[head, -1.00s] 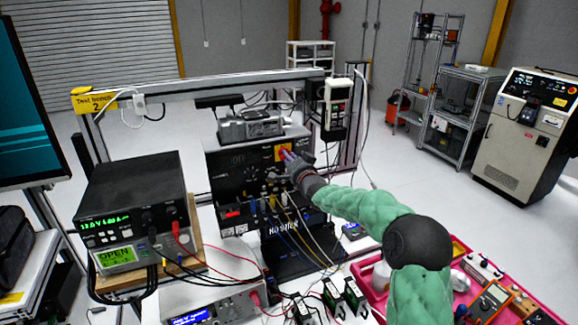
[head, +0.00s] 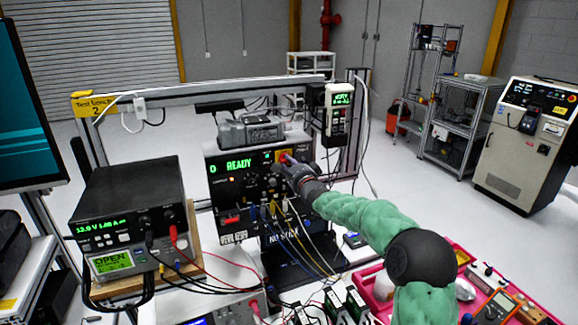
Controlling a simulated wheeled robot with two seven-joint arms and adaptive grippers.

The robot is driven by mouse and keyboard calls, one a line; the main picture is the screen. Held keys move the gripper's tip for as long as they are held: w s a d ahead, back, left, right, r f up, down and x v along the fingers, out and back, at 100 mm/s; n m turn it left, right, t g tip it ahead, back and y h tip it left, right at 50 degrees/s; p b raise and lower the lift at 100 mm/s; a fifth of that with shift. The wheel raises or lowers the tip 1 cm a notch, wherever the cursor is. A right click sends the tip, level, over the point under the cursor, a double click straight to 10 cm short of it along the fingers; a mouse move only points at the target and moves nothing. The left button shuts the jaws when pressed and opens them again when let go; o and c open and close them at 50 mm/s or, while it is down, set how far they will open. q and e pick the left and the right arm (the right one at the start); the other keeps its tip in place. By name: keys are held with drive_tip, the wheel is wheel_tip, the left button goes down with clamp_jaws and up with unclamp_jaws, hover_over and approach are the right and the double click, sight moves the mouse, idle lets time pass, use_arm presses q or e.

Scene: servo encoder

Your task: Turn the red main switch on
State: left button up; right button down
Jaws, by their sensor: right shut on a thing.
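The red main switch (head: 283,157) sits on a yellow plate at the upper right of the black panel of the test unit (head: 222,190). The unit's display (head: 237,166) is lit green and reads READY. My right gripper (head: 288,162) is at the switch, shut on it, and its fingers hide part of the knob. My right arm comes in from the lower right in a green sleeve. My left gripper is not in view.
Wires hang from the panel front below my right gripper. A power supply (head: 128,222) stands on the left. A pink tray (head: 462,247) with tools lies at the lower right. A handheld device (head: 338,110) hangs on the frame.

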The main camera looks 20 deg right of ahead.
idle(0.3)
drive_tip(key=c, duration=1.1)
unclamp_jaws()
drive_tip(key=shift+d, duration=0.15)
drive_tip(key=shift+s, duration=0.2)
drive_tip(key=s, duration=1.1)
drive_tip(key=shift+s+a, duration=0.35)
drive_tip(key=shift+a, duration=0.05)
